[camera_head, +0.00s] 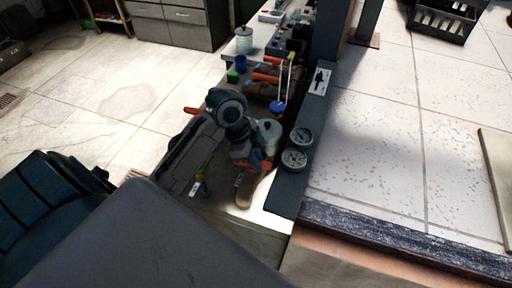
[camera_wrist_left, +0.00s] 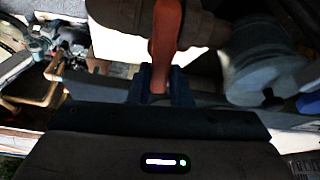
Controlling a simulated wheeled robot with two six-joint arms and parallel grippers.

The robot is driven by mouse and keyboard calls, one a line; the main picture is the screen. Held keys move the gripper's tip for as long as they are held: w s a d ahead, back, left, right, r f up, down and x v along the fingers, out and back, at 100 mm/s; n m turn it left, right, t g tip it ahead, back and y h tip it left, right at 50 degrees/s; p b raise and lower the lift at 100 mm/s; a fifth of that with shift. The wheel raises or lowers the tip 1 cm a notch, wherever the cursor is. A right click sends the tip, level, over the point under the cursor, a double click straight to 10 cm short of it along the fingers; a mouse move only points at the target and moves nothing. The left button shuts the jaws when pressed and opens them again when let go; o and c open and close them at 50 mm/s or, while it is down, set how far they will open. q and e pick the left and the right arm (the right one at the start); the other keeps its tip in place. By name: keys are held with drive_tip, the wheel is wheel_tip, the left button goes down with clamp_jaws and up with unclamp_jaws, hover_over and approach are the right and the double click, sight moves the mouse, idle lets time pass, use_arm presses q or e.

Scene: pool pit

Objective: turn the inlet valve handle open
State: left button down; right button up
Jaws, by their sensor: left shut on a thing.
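An orange-red lever handle (camera_wrist_left: 166,35) stands upright in the left wrist view, in front of a brown pipe body (camera_wrist_left: 200,30). My left gripper (camera_wrist_left: 158,86) is shut on the lower end of this handle, with a dark blue finger on each side. In the head view, my left gripper (camera_head: 255,163) is low over the equipment strip, beside the two gauges. A bit of orange handle (camera_head: 267,165) shows at its fingertips, and the arm hides much of the valve. My right gripper shows in neither view.
Two round gauges (camera_head: 297,150) sit on a dark panel just right of the gripper. A pale cylindrical housing (camera_wrist_left: 262,60) stands close on the right in the wrist view. More orange handles (camera_head: 265,78) and a blue cap (camera_head: 277,107) lie farther back.

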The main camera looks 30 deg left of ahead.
use_arm(q)
drive_tip(key=n+p, duration=0.1)
drive_tip(key=n+t+p, duration=0.1)
drive_tip(key=shift+w+r+n, duration=0.1)
drive_tip(key=shift+r+n, duration=0.15)
drive_tip(key=shift+n, duration=0.05)
drive_tip(key=n, duration=0.1)
drive_tip(key=n+y+p, duration=0.1)
drive_tip(key=shift+w+a+f+n+t, duration=0.1)
drive_tip(key=shift+w+n+t, duration=0.05)
drive_tip(key=shift+n+t, duration=0.25)
drive_tip(key=n+y, duration=0.1)
drive_tip(key=n, duration=0.1)
drive_tip(key=n+y, duration=0.1)
drive_tip(key=n, duration=0.2)
drive_tip(key=shift+w+a+t, duration=0.15)
drive_tip(key=shift+a+t, duration=0.05)
drive_tip(key=shift+t, duration=0.2)
drive_tip(key=n, duration=0.2)
drive_tip(key=n+y, duration=0.2)
drive_tip(key=n, duration=0.1)
drive_tip(key=shift+a+n, duration=0.3)
drive_tip(key=c, duration=1.3)
unclamp_jaws()
drive_tip(key=shift+f, duration=0.1)
